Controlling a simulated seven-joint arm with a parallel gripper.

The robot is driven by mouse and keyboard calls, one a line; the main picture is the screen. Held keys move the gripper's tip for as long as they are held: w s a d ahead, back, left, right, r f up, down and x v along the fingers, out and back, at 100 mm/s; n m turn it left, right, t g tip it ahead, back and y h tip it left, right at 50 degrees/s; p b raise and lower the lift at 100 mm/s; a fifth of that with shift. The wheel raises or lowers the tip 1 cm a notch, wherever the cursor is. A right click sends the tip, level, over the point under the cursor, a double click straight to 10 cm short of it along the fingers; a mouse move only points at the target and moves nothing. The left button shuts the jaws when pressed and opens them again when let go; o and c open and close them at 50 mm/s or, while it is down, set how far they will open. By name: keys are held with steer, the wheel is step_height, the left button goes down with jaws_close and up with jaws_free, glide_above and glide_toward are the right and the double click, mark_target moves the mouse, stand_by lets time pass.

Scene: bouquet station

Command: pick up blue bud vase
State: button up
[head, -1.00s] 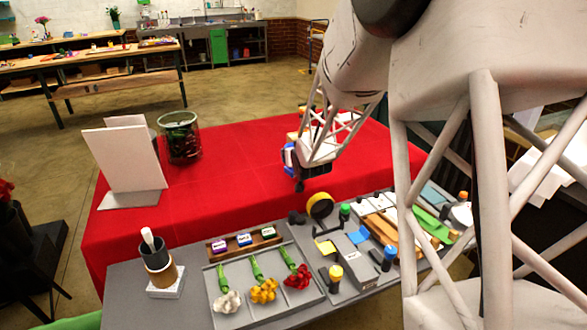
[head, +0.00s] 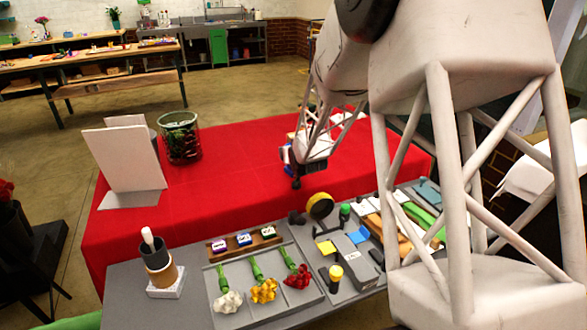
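No object that I can clearly identify as a blue bud vase shows. My gripper (head: 296,178) is over the red-covered table, at the lower end of my arm, and looks small and dark. A dark blue patch shows at its left side; I cannot tell whether it is part of my gripper or a held thing. The finger opening is hidden. A small blue-labelled item (head: 244,239) sits in a wooden rack (head: 222,252) between a purple one (head: 219,245) and a green one (head: 268,232), left of and nearer than my gripper.
A glass jar (head: 181,137) and a white upright board (head: 125,158) stand on the red table (head: 230,180). A grey tray (head: 240,312) holds white, yellow and red flowers. A yellow round item (head: 320,206) and tools crowd the right. The red cloth's middle is clear.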

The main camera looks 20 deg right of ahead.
jaws_close()
stand_by(0.3)
steer(key=shift+r, duration=0.15)
steer(key=shift+r, duration=1.45)
steer(key=shift+s+r, duration=0.15)
steer(key=shift+r, duration=0.15)
steer(key=s+a, duration=0.1)
steer(key=s, duration=0.6)
steer(key=s+a+r, duration=0.1)
steer(key=s+a, duration=0.1)
steer(key=s, duration=0.6)
steer(key=shift+s+a, duration=0.15)
steer(key=shift+a, duration=0.15)
steer(key=shift+r, duration=0.1)
